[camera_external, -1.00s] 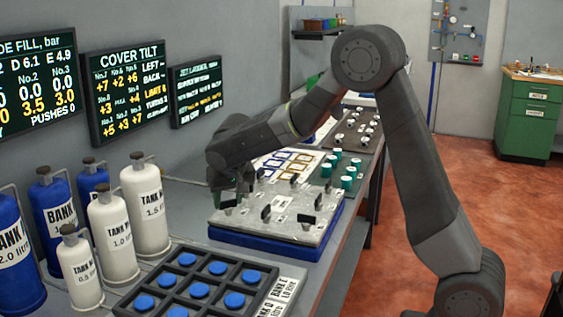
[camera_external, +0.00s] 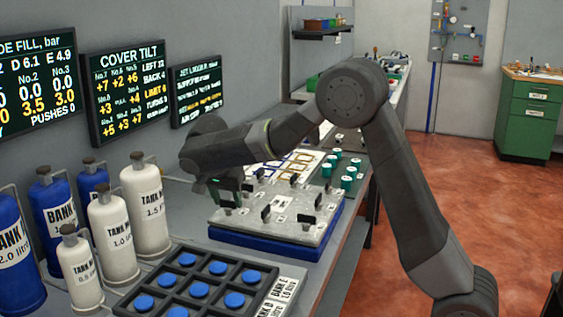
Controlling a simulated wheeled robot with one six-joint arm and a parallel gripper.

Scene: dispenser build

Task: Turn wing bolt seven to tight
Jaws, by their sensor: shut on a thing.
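The grey metal cover (camera_external: 275,228) lies on a blue base (camera_external: 265,244) on the bench, with several dark wing bolts standing around its edge. My gripper (camera_external: 227,199) is at the cover's left side, pointing down and shut on a wing bolt there. The fingers largely hide that bolt, and its number cannot be read. Other wing bolts stand at the front middle (camera_external: 265,213), the front right corner (camera_external: 306,222) and the right side (camera_external: 318,202). Their labels are too small to read. The COVER TILT screen (camera_external: 125,90) on the wall shows numbers and a LIMIT line.
Blue and white tanks (camera_external: 145,208) stand left of the cover. A black tray of blue caps (camera_external: 199,290) is in front of it. Green-sided pieces (camera_external: 348,180) and a sheet with outlined frames (camera_external: 290,165) lie behind. The bench edge is on the right.

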